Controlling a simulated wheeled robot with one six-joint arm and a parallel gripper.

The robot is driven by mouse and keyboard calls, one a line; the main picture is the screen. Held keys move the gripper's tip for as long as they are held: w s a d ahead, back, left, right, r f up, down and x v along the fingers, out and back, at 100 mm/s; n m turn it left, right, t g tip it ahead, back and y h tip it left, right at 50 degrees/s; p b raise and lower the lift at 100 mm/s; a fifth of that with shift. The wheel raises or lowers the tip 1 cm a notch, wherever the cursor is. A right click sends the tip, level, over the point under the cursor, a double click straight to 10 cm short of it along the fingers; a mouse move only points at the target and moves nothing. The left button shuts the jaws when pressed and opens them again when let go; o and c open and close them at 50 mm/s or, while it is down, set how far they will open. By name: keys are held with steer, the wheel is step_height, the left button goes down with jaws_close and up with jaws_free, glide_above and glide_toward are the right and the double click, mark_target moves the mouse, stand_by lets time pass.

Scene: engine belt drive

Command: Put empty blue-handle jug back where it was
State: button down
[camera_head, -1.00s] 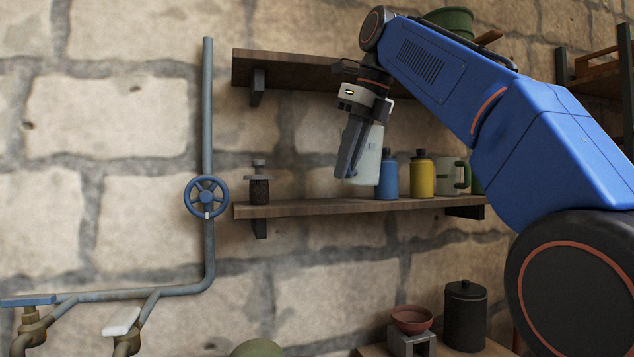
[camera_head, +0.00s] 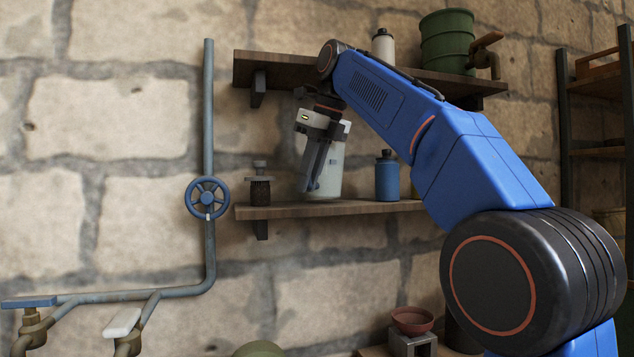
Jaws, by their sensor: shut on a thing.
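The pale whitish jug (camera_head: 331,172) is upright over the lower wall shelf (camera_head: 290,211), between a small dark ribbed jar and a blue bottle. My gripper (camera_head: 314,187) points down on the camera side of the jug and is shut on it. The fingers hide part of the jug, and I cannot make out its handle. The jug's base is at or just above the shelf board; I cannot tell if it touches. Its inside does not show.
The ribbed jar (camera_head: 260,185) stands left of the jug, the blue bottle (camera_head: 387,177) right of it. Above, an upper shelf (camera_head: 285,72) holds a white bottle (camera_head: 383,46) and a green barrel (camera_head: 447,42). A blue valve wheel (camera_head: 207,198) is on the pipe at left.

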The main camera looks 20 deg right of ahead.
steer(key=shift+f, duration=0.45)
steer(key=shift+f, duration=0.2)
steer(key=c, duration=1.7)
jaws_free()
steer(key=shift+c, duration=0.2)
steer(key=shift+r, duration=0.25)
steer(key=shift+v, duration=2.4)
steer(key=s+d, duration=0.6)
steer(key=s, duration=0.4)
steer(key=shift+d, duration=0.35)
steer(key=shift+s, duration=0.1)
